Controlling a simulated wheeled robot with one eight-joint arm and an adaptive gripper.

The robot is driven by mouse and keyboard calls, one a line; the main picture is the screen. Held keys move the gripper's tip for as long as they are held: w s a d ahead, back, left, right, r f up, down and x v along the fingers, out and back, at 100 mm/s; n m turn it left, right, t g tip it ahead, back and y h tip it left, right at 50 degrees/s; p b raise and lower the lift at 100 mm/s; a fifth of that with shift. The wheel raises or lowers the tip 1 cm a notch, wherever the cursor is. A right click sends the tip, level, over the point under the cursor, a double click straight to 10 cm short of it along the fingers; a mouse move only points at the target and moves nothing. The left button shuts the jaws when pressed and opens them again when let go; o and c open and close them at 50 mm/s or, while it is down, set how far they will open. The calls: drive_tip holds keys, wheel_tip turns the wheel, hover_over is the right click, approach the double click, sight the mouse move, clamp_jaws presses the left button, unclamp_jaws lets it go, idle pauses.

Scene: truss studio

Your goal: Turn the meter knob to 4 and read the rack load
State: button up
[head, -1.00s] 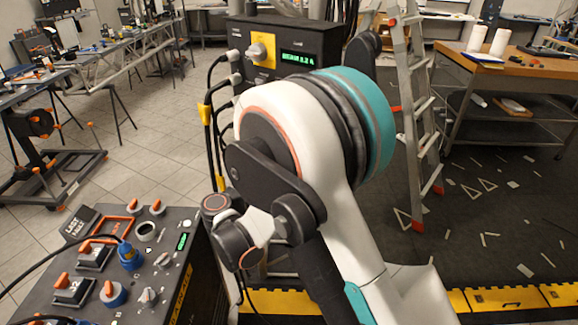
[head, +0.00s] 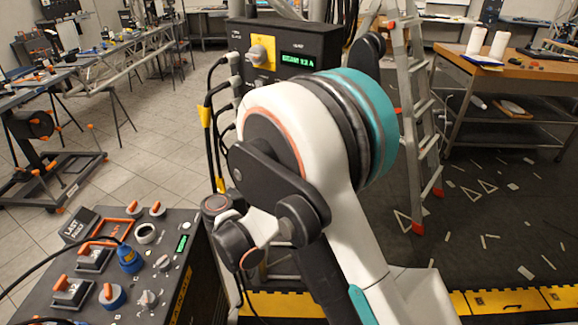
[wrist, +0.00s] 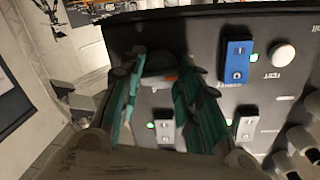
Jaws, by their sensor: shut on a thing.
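My gripper (wrist: 161,72) shows in the wrist view, with a teal finger on each side of a dark rounded piece (wrist: 158,62) at the panel edge. It is shut on that piece, which is mostly hidden; I cannot tell if it is the meter knob. In the head view my arm hides the gripper. A grey knob on a yellow plate (head: 269,60) is on the dark box (head: 325,45) at the back. A green display (head: 300,61) beside it has small, blurred text. A near console (head: 205,255) has small knobs and another green display (head: 182,243).
Cables hang left of the back box. A ladder (head: 418,120) and workbench (head: 520,75) stand at the right. Yellow-black edging crosses the floor.

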drive_tip(key=shift+o, duration=0.2)
drive_tip(key=m, duration=0.5)
drive_tip(key=shift+m+b, duration=0.3)
drive_tip(key=shift+b, duration=0.1)
drive_tip(key=m+y, duration=0.1)
drive_tip(key=m, duration=0.5)
drive_tip(key=shift+s+d+b, duration=0.1)
drive_tip(key=shift+b, duration=0.3)
drive_tip(key=shift+c, duration=0.2)
drive_tip(key=m, duration=0.5)
drive_tip(key=m+b, duration=0.1)
drive_tip(key=m, duration=0.4)
drive_tip(key=shift+f+t+y, duration=0.2)
drive_tip(key=shift+t+y, duration=0.1)
drive_tip(key=shift+y, duration=0.1)
drive_tip(key=shift+m, duration=0.3)
drive_tip(key=o, duration=1.1)
